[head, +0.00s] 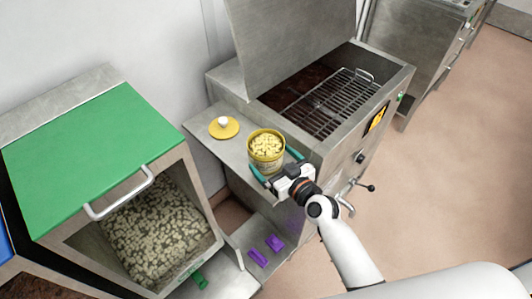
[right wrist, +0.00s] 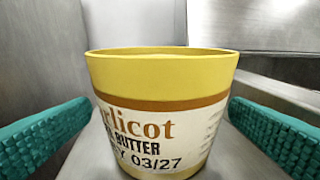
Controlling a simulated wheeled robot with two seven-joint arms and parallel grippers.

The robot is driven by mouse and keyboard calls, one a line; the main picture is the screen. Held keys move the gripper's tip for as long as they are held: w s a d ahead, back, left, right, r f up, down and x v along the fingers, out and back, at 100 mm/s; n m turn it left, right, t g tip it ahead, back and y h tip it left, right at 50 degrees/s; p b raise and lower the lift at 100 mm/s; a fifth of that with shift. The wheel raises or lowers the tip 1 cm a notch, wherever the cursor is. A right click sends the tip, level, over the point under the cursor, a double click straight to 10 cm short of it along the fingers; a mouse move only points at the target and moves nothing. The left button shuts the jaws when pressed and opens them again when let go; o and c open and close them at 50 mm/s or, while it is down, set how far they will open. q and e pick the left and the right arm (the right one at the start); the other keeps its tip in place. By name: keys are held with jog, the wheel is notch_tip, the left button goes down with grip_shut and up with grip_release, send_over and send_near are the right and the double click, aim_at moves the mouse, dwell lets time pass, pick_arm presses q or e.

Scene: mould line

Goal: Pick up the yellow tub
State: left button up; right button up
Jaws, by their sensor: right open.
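The yellow tub (head: 266,151) stands upright on a small steel shelf (head: 213,152) and is filled with pale yellow pieces. My right gripper (head: 276,163) is open at the tub, with one teal finger on each side of it. In the right wrist view the tub (right wrist: 160,105) fills the middle, with a white label reading "BUTTER" and "03/27". The teal fingers show left and right of it, with gaps between them and its wall. A yellow lid with a white knob (head: 224,126) lies on the shelf left of the tub. My left gripper is not in view.
A steel fryer-like tank (head: 330,140) with a wire rack (head: 318,103) and raised lid stands behind and right of the shelf. A bin with a green lid (head: 85,150) holds many pale pieces at left. Purple pieces (head: 266,249) lie below. Floor at right is clear.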

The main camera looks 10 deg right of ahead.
aim_at(258, 145)
jog(key=x, duration=0.4)
jog(key=shift+w+f, duration=0.15)
jog(key=shift+f, duration=0.2)
jog(key=shift+r, duration=0.1)
jog(key=c, duration=1.2)
